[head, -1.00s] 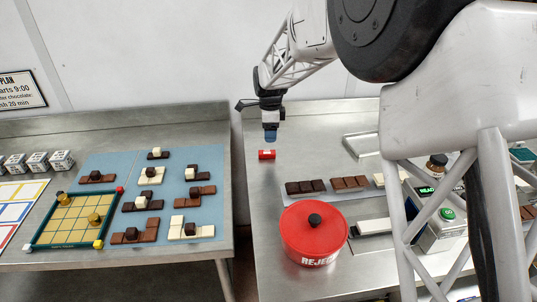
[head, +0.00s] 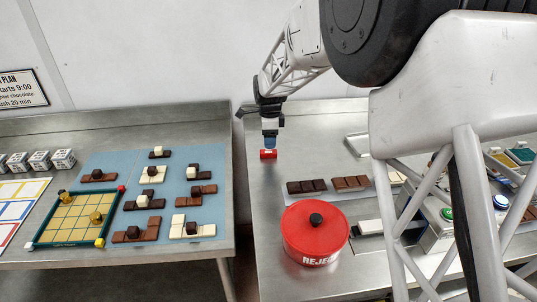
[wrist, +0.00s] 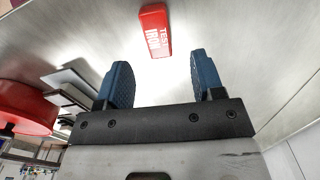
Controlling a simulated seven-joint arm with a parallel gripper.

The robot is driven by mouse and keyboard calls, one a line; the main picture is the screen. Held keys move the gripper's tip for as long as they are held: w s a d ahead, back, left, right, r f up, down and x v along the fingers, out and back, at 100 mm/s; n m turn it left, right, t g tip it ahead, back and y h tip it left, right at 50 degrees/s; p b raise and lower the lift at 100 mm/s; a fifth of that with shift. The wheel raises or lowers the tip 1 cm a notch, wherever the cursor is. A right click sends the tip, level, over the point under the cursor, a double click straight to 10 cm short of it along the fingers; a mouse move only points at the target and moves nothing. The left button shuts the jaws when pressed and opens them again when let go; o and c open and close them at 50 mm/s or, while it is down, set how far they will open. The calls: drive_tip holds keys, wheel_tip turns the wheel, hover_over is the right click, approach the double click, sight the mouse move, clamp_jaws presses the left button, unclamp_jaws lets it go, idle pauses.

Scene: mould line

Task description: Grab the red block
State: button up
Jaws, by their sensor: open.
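The red block (head: 268,155) lies on the steel table near its left edge in the head view. In the wrist view the red block (wrist: 155,31) shows white lettering that reads "TEST IRON". My gripper (head: 270,143) is just above the block in the head view and overlaps its top edge there. In the wrist view the two blue fingers of my gripper (wrist: 162,78) are apart with nothing between them. The block lies beyond the fingertips, roughly in line with the gap. I cannot tell the exact height between fingertips and block.
A red lidded reject bin (head: 314,236) stands in front of the block's area. Dark and milk chocolate bars (head: 307,187) lie to the right. A tray (head: 357,144) is behind them. The table around the block is clear. A gap separates this table from the left one (head: 190,258).

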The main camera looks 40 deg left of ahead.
sight(270, 151)
drive_tip(key=shift+s+f, duration=0.1)
drive_tip(key=shift+f, duration=2.45)
drive_tip(key=c, duration=1)
wheel_tip(270, 151, up, 10)
